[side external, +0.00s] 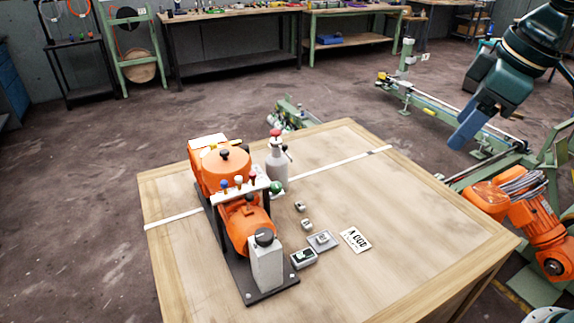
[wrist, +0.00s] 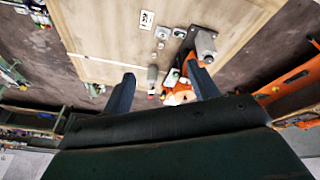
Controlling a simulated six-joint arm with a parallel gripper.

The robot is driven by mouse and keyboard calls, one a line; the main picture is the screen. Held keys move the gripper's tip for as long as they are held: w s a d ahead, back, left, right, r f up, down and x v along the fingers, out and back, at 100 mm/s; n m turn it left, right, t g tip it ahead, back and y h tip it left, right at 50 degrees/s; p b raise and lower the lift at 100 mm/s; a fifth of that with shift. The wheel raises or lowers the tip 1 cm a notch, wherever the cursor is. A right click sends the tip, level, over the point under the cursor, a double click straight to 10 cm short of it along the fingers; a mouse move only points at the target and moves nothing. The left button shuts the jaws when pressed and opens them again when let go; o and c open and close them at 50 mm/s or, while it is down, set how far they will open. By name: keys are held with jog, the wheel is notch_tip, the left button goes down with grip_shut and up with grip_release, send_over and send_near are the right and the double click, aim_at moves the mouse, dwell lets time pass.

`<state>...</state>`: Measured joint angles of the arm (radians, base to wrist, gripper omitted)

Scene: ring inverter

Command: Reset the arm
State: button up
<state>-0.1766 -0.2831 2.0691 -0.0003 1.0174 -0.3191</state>
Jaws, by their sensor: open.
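My gripper (side external: 472,122) hangs at the upper right in the side view, raised and to the right of the wooden table (side external: 400,205). In the wrist view my gripper (wrist: 163,92) shows two blue fingers spread wide apart with nothing held between them. The table (wrist: 100,25) lies beyond the fingers in that view. An orange machine (side external: 245,222) on a dark base plate stands at the table's left half. It also shows in the wrist view, partly hidden by the right finger.
A white strip (side external: 330,165) crosses the table. Green-framed equipment (side external: 450,110) stands at right. The table's right side is clear.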

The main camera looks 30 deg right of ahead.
jog(key=s+d+f+m+t, duration=0.1)
jog(key=s+d+f+m, duration=0.1)
jog(key=s, duration=0.4)
jog(key=s+d+f+m, duration=0.3)
jog(key=s, duration=0.3)
jog(key=shift+d+m+t+h, duration=0.15)
jog(key=shift+m+t+h, duration=0.15)
jog(key=shift+t, duration=0.1)
jog(key=shift+c, duration=0.2)
